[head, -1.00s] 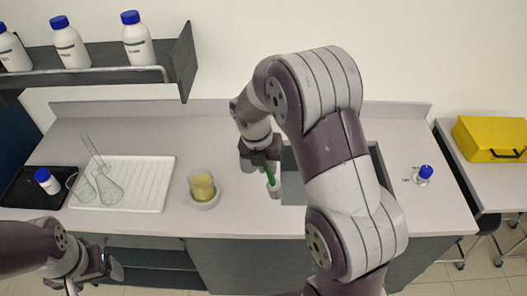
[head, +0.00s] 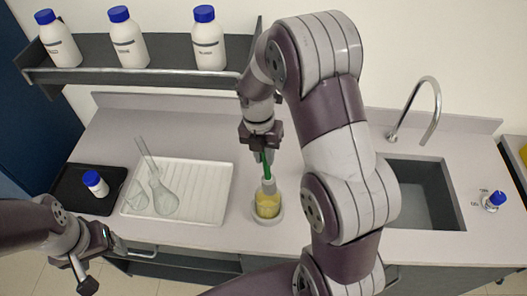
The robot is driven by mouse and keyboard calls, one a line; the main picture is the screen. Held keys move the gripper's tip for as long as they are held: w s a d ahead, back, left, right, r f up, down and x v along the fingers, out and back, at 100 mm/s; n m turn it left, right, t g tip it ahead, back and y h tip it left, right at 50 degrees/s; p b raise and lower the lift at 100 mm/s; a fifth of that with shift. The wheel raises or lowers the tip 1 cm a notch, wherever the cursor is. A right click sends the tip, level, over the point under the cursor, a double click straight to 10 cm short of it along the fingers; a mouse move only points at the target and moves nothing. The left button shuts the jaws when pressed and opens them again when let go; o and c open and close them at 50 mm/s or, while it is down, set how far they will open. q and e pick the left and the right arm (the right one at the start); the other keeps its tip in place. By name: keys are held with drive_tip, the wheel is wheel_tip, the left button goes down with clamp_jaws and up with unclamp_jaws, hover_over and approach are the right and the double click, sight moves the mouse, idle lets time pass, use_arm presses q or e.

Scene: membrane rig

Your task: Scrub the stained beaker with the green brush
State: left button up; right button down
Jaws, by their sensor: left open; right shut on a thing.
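The stained beaker (head: 267,207), clear with a yellowish stain, stands upright in a round grey holder (head: 268,220) on the counter. My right gripper (head: 262,150) is shut on the green brush (head: 267,164), above the beaker. The brush points down, with its pale bristle head at the beaker's mouth. I cannot tell how far the head is inside or whether it touches the glass. My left gripper (head: 104,262) is open and empty at the front left, apart from the counter's front edge.
A white drying tray (head: 208,205) with clear flasks is left of the beaker. A black tray (head: 70,199) holds a blue-capped bottle (head: 95,183). A sink (head: 428,190) with a tap (head: 432,105) is to the right. A shelf (head: 90,76) with bottles hangs above.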

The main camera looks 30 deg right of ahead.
sight(263, 177)
drive_tip(key=f+b, duration=0.2)
drive_tip(key=f, duration=0.1)
drive_tip(key=f+b, duration=0.1)
drive_tip(key=f, duration=0.3)
drive_tip(key=f+b, duration=0.2)
drive_tip(key=f, duration=0.1)
drive_tip(key=shift+w+a+f+b, duration=0.1)
drive_tip(key=shift+w+f+b, duration=0.2)
drive_tip(key=shift+f, duration=0.1)
use_arm(q)
wheel_tip(263, 177, down, 8)
drive_tip(key=shift+w+r+b, duration=0.2)
drive_tip(key=shift+r+b, duration=0.05)
drive_tip(key=shift+b, duration=0.15)
use_arm(e)
drive_tip(key=shift+s+f, duration=0.1)
drive_tip(key=shift+f, duration=0.65)
use_arm(q)
drive_tip(key=shift+a+f, duration=0.1)
drive_tip(key=shift+f, duration=0.2)
use_arm(e)
drive_tip(key=shift+f, duration=0.6)
